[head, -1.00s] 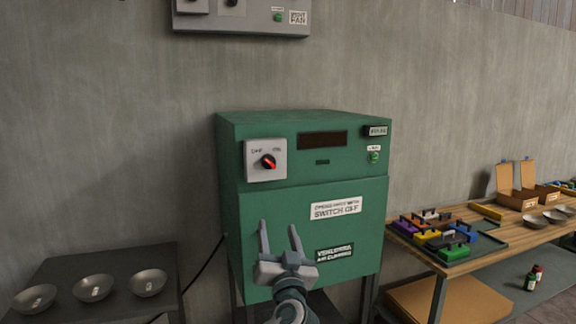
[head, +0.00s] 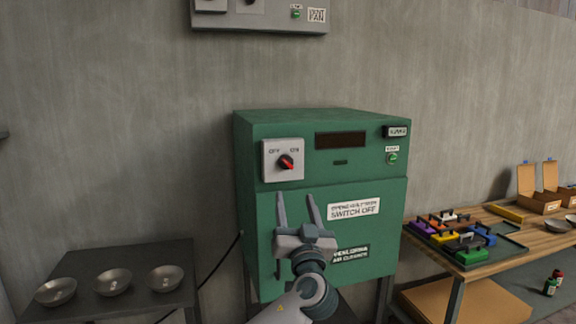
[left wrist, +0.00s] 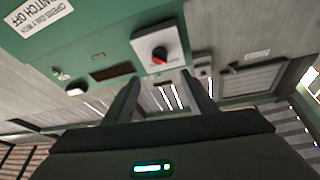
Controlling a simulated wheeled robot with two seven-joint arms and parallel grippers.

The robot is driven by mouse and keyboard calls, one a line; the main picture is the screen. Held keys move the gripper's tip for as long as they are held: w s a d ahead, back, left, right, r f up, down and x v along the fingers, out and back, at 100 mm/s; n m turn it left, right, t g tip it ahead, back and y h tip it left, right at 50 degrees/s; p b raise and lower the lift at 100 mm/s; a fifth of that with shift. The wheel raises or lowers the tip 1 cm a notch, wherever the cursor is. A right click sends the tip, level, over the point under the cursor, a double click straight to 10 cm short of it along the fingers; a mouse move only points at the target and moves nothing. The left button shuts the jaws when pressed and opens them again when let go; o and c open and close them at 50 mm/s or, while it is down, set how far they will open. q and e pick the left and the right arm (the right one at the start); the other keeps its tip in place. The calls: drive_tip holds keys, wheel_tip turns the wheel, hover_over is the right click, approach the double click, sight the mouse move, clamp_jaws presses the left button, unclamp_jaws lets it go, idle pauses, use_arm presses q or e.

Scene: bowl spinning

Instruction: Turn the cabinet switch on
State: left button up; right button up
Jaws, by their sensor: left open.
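The green cabinet (head: 260,215) stands against the wall on legs. Its switch is a black and red rotary knob (head: 287,161) on a pale plate (head: 270,173) at the upper left of the front, with OFF marked at left and ON at right. I cannot tell for sure which mark the knob points to. My left gripper (head: 297,204) is open and empty, fingers up, in front of the cabinet and below the switch plate in the picture. In the left wrist view the knob (left wrist: 160,56) shows beyond and between the open fingertips (left wrist: 160,83), apart from them. My right gripper is not in view.
A dark table (head: 85,270) at left holds metal bowls (head: 112,282). A grey control panel (head: 260,16) hangs on the wall above. The space before the switch plate is clear.

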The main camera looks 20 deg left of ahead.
sight(288, 166)
use_arm(q)
drive_tip(key=p+x, duration=0.5)
drive_tip(key=x, duration=0.8)
drive_tip(key=shift+s+p, duration=0.1)
drive_tip(key=shift+p, duration=0.2)
drive_tip(key=shift+w+a+r, duration=0.2)
drive_tip(key=shift+w+a, duration=0.15)
drive_tip(key=shift+w, duration=0.2)
drive_tip(key=c, duration=1.1)
